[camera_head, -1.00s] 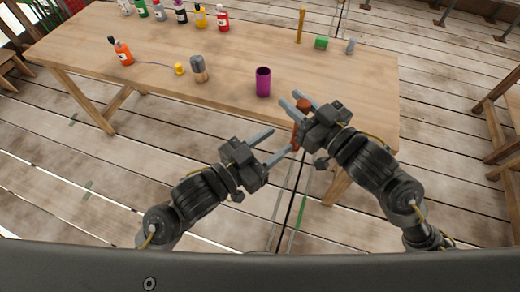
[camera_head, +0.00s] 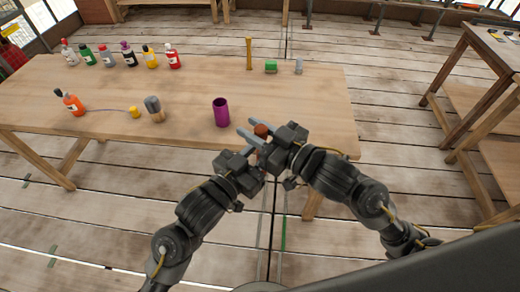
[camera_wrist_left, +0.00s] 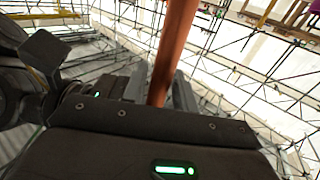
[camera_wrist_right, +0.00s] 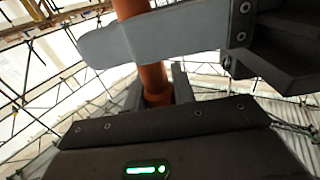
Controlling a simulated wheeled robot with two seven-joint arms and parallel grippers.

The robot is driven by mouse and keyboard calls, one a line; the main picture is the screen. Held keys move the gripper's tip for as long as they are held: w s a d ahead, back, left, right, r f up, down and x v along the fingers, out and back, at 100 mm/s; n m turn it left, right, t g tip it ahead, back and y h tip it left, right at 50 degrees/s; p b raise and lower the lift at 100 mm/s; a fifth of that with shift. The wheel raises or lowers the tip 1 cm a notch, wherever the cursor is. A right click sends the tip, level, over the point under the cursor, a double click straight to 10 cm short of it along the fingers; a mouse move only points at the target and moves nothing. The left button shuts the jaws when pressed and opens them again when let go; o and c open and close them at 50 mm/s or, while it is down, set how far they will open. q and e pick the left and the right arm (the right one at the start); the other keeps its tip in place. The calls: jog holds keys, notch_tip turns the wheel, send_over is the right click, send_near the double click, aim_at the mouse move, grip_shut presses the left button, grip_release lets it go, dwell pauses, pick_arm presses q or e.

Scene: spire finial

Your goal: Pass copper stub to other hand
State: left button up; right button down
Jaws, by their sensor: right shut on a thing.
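The copper stub (camera_head: 261,130) is a reddish-brown rod with a wider top, held upright in front of the table. My right gripper (camera_head: 252,133) is shut on it. In the right wrist view the stub (camera_wrist_right: 154,78) stands between the fingers of my right gripper (camera_wrist_right: 157,92). A pale finger of my left gripper crosses it there. My left gripper (camera_head: 258,153) is close below the right one. In the left wrist view the stub (camera_wrist_left: 173,45) passes between its open fingers (camera_wrist_left: 158,90); I cannot tell whether they touch it. The stub's lower part is mostly hidden in the head view.
A purple cup (camera_head: 221,112) stands on the wooden table (camera_head: 190,85) just beyond the grippers. Another table (camera_head: 470,85) is at right.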

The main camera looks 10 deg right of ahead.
pick_arm(q)
grip_shut()
pick_arm(e)
jog(key=c, duration=1.1)
grip_release()
